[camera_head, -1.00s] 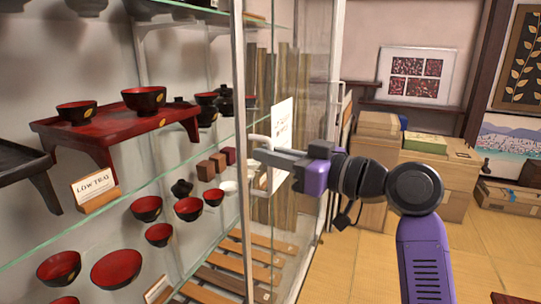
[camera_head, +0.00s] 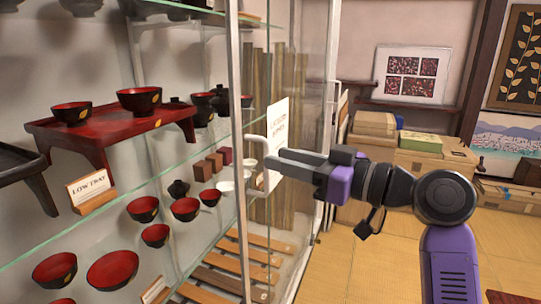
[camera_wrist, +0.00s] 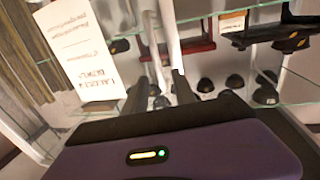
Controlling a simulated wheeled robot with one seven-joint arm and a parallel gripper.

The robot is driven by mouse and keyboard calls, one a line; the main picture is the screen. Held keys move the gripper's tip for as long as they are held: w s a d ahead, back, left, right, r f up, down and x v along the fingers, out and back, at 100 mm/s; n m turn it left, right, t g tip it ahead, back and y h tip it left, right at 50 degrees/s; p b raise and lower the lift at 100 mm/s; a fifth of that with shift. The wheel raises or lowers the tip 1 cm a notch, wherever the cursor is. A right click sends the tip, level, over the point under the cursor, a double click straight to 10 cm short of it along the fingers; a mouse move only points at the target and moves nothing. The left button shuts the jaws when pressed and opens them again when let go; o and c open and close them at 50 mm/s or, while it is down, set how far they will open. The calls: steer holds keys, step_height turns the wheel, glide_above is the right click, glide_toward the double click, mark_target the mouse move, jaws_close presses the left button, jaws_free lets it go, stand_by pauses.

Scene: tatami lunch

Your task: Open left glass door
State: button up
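The glass door has a pale upright frame bar (camera_head: 240,90) with a white handle (camera_head: 262,145) on it. The bar also shows in the wrist view (camera_wrist: 170,35). A paper sign (camera_head: 277,125) hangs just right of the handle and shows at the left of the wrist view (camera_wrist: 85,50). My gripper (camera_head: 274,161) is just right of the handle and seems to be clear of it. In the wrist view its two fingers (camera_wrist: 160,88) are apart with nothing held between them, and the bar lies beyond the gap. Whether the door is ajar is hard to tell.
Glass shelves left of the bar hold red-and-black bowls (camera_head: 185,209), a red low tray (camera_head: 110,132) and a "LOW TRAY" card (camera_head: 90,188). Cardboard boxes (camera_head: 435,165) stand against the back wall. The tatami floor (camera_head: 365,255) right of the case is clear.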

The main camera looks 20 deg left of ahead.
steer(key=shift+v, duration=1.75)
